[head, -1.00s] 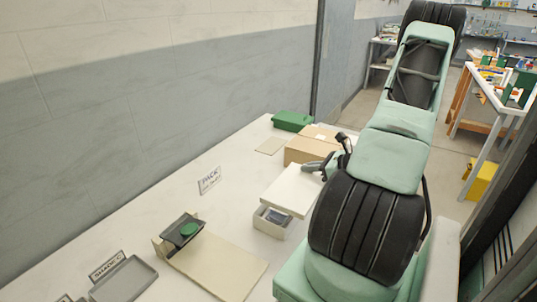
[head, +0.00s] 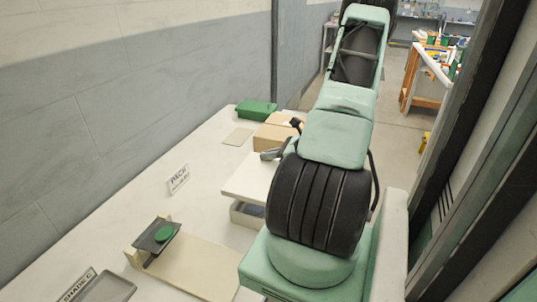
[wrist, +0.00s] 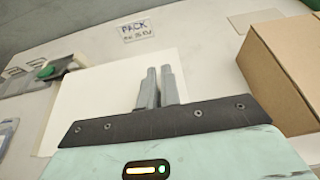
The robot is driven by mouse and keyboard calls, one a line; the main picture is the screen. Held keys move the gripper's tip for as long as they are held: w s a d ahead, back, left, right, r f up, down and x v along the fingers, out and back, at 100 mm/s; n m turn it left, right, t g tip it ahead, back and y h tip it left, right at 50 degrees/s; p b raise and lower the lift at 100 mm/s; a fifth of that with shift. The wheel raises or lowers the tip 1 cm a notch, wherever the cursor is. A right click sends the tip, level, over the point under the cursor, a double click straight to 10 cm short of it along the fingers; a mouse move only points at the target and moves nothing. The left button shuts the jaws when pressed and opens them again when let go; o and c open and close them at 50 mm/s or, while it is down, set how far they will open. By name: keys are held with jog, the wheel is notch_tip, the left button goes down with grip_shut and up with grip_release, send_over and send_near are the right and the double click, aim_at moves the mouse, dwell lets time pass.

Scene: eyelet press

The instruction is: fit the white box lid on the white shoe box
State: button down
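The white box lid (head: 247,178) is a pale flat panel above the white shoe box (head: 243,215), covering most of its top from the head view. A grey interior shows below the lid's near edge, so the lid is not flush there. My gripper (head: 272,154) is at the lid's far right side, partly hidden by my arm. In the wrist view its two grey fingers (wrist: 160,86) are nearly together with a narrow gap, seemingly closed on the lid's edge. The lid (wrist: 95,100) spreads beneath and left of them; the box is hidden there.
A cardboard box (head: 275,137) and a green case (head: 257,108) stand beyond the lid. A press with a green disc (head: 164,233) and pale base lies at front left, near a grey tray (head: 108,288). A PACK sign (head: 179,180) stands by the wall.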

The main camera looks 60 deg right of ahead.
jog(key=shift+f+b, duration=2.05)
jog(key=shift+f, duration=0.75)
jog(key=shift+f+b, duration=1)
jog(key=shift+f, duration=0.15)
jog(key=c, duration=1.5)
grip_release()
jog(key=shift+c, duration=0.2)
jog(key=shift+s, duration=0.1)
jog(key=v, duration=1.7)
jog(key=shift+b, duration=0.4)
jog(key=shift+s, duration=0.1)
